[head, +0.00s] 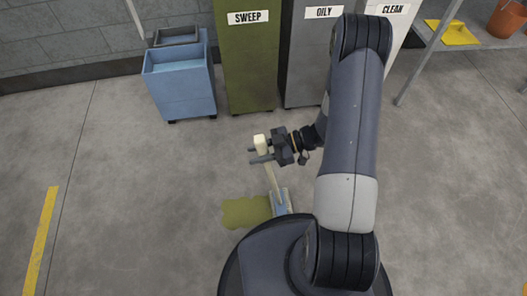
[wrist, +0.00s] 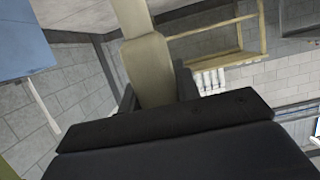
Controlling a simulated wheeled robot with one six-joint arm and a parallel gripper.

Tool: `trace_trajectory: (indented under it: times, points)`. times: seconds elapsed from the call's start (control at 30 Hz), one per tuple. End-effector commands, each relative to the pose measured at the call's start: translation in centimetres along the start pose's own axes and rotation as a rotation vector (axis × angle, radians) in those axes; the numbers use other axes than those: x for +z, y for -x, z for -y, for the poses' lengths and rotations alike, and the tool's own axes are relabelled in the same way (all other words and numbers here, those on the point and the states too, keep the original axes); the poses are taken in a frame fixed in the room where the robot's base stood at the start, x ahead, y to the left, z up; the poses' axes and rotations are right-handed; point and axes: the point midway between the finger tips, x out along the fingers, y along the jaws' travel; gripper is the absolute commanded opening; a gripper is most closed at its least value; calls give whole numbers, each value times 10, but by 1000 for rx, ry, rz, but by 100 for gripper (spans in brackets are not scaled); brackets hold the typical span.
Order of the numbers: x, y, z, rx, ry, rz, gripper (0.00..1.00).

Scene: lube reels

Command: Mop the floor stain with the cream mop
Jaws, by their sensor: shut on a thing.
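My gripper (head: 266,150) is shut on the cream mop's handle (head: 271,181), near its thick upper end. In the wrist view the cream handle (wrist: 149,70) stands between the fingers. The mop leans slightly, its blue-grey head (head: 281,202) low at the floor by the right edge of the stain. The floor stain (head: 246,211) is an olive-yellow patch just left of the mop head. I cannot tell whether the head touches the floor or overlaps the stain. My own base hides the floor just below.
A blue mop bucket (head: 181,85) stands at the back left. Tall bins marked SWEEP (head: 249,60), OILY (head: 308,60) and CLEAN (head: 399,30) stand along the back wall. The floor at left is clear.

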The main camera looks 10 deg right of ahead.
Motion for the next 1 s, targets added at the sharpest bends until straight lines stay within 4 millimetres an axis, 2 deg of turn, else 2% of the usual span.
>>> trace_trajectory:
  times: [0.5,0.77,1.0]
  points:
    - [-17,-47,-1,-1,6,-51,0]
    - [-22,-58,-1,1,6,-64,0]
    - [-29,-80,1,-2,6,-87,0]
